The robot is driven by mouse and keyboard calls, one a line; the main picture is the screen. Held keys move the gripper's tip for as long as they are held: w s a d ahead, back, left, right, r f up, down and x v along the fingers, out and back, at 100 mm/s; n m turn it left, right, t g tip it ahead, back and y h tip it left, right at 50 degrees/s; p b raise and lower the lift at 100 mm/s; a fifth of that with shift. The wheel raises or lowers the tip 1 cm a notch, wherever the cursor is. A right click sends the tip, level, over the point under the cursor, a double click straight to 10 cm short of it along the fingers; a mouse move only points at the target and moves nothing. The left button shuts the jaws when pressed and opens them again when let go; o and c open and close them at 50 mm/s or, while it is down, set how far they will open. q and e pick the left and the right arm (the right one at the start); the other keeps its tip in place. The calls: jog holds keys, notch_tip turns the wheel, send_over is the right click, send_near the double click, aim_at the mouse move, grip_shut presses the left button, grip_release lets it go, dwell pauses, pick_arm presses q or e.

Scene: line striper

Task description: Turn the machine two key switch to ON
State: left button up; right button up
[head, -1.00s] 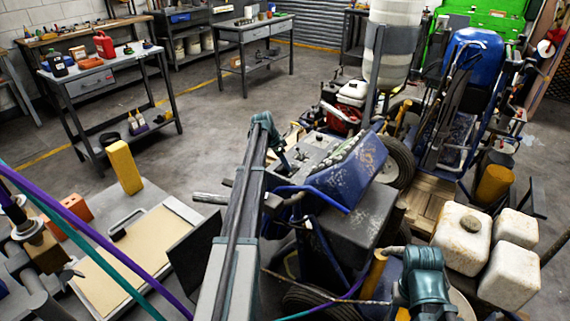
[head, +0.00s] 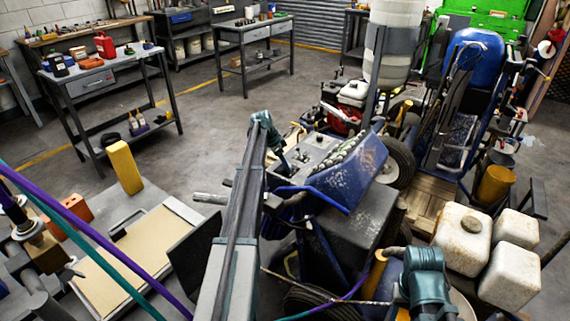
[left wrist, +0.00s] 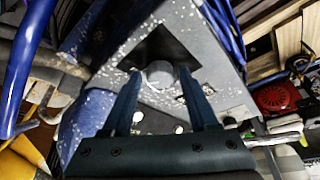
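The machine's speckled grey control panel (head: 318,150) lies near the middle of the head view, beside a worn blue housing (head: 348,180). My left gripper (head: 284,165) reaches down to the panel's left part. In the left wrist view, my left gripper (left wrist: 160,76) is open, with its two dark fingers apart. A round grey knob (left wrist: 160,72) shows between the fingertips, by a dark square patch on the speckled panel (left wrist: 205,50). I cannot tell whether the fingers touch it or whether it is the key switch. My right gripper is not in view.
A blue bent bar (head: 310,193) runs close to the gripper. A red engine (head: 340,118) stands behind the panel, and white jugs (head: 462,237) sit at right. A grey table with tools (head: 100,75) is at back left. Open floor lies behind the machine.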

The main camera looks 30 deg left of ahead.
pick_arm(q)
jog(key=shift+o, duration=0.6)
jog(key=shift+r, duration=0.1)
jog(key=p+v, duration=1.2)
jog(key=v, duration=0.1)
jog(key=shift+r+p, duration=0.35)
jog(key=shift+p, duration=0.05)
jog(key=shift+a, duration=0.1)
